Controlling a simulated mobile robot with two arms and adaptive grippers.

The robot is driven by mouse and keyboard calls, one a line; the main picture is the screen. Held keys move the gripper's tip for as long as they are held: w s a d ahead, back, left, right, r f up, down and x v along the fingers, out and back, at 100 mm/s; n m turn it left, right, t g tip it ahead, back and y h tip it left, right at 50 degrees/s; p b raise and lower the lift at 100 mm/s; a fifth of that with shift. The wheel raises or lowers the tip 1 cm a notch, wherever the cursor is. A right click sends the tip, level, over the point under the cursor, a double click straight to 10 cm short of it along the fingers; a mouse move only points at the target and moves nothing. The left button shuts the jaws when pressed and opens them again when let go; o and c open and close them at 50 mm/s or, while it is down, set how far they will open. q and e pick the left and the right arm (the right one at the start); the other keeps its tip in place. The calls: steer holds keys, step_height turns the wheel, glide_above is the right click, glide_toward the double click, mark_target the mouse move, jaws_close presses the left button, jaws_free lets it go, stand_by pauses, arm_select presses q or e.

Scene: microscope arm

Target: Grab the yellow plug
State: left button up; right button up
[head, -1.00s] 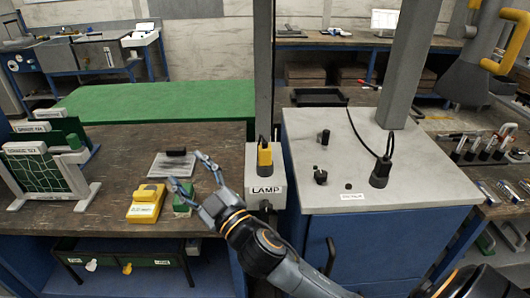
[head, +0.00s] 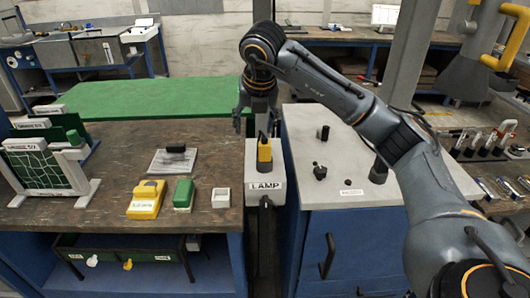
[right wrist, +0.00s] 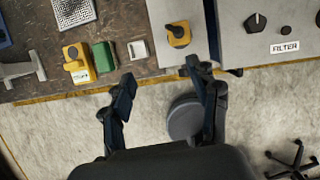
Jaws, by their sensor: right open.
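The yellow plug (head: 264,153) with a black top stands upright in the grey box labelled LAMP (head: 265,187), between the wooden bench and the grey cabinet. My right gripper (head: 255,124) points down, open and empty, just above and behind the plug in the head view. In the right wrist view the plug (right wrist: 179,34) lies beyond the open fingers (right wrist: 160,74), a little right of the middle between them, with no contact visible. My left gripper is in neither view.
A yellow block (head: 147,199), a green block (head: 183,195) and a small white tray (head: 221,198) sit on the wooden bench (head: 110,172). The grey cabinet top (head: 345,193) bears black knobs.

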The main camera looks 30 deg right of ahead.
mark_target(265, 144)
steer(key=shift+m+h, duration=0.5)
steer(key=d+f, duration=0.1)
steer(key=f, duration=0.1)
steer(key=w+d+f+p, duration=0.1)
steer(key=f, duration=0.1)
steer(key=w+d+f+p, duration=0.1)
steer(key=d+f, duration=0.1)
steer(key=shift+d+f, duration=0.1)
steer(key=shift+f, duration=0.15)
steer(key=shift+w+f+p, duration=0.15)
steer(key=shift+f+p, duration=0.45)
steer(key=shift+p, duration=0.05)
steer(key=p+x, duration=0.1)
steer(key=x, duration=0.2)
steer(key=shift+d+f+p, duration=0.15)
steer(key=shift+f+p, duration=0.15)
steer(key=shift+f, duration=0.35)
jaws_close()
steer(key=shift+r, duration=0.1)
